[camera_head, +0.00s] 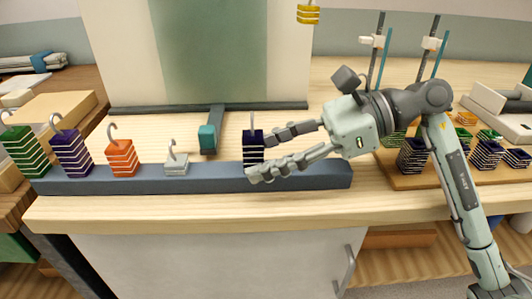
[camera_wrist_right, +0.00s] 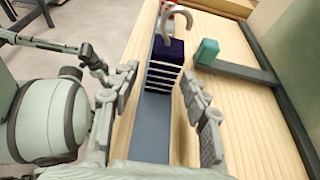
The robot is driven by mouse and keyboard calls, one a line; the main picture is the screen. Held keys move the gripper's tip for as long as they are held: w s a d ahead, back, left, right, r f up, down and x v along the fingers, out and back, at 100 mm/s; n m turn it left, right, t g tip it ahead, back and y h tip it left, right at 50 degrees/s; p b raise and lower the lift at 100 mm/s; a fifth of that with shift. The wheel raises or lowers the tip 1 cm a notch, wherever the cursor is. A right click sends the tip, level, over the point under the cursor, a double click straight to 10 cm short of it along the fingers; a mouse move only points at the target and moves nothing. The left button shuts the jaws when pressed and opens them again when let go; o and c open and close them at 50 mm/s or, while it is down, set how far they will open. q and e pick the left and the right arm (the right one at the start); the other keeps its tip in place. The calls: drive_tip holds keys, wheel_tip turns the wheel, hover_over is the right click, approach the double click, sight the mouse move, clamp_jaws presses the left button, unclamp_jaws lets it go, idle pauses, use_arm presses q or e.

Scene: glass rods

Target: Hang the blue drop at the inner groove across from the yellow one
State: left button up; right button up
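A dark blue striped drop (camera_head: 253,147) with a hook on top stands upright on the blue-grey bar (camera_head: 215,182). My right gripper (camera_head: 273,153) is open, its two fingers pointing left toward this drop. In the right wrist view the same drop (camera_wrist_right: 165,62) lies between and beyond the open fingers (camera_wrist_right: 165,100), with visible gaps to both. A yellow striped drop (camera_head: 308,15) hangs at the top edge of the head view. What it hangs from is out of view, and no groove can be seen. My left gripper is not in view.
Green (camera_head: 26,152), dark purple-blue (camera_head: 71,153), orange (camera_head: 122,158) and small white (camera_head: 176,165) hooked weights stand along the bar to the left. A stand foot with a teal end (camera_head: 207,138) lies behind. A wooden board (camera_head: 400,182) with several weights and rods is at right.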

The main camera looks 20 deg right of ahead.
drive_tip(key=shift+r+p, duration=0.25)
drive_tip(key=shift+p, duration=0.05)
drive_tip(key=shift+d+b, duration=0.3)
drive_tip(key=shift+d, duration=0.3)
drive_tip(key=b+v, duration=0.1)
drive_tip(key=v, duration=0.8)
drive_tip(key=shift+s+d+r+b, duration=0.15)
drive_tip(key=shift+s+d+b, duration=0.1)
drive_tip(key=shift+d+b, duration=0.1)
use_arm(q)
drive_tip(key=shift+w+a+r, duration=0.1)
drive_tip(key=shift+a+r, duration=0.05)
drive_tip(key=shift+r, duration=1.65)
use_arm(e)
drive_tip(key=shift+s+d+r, duration=0.15)
drive_tip(key=shift+d+r, duration=0.1)
drive_tip(key=shift+d, duration=0.2)
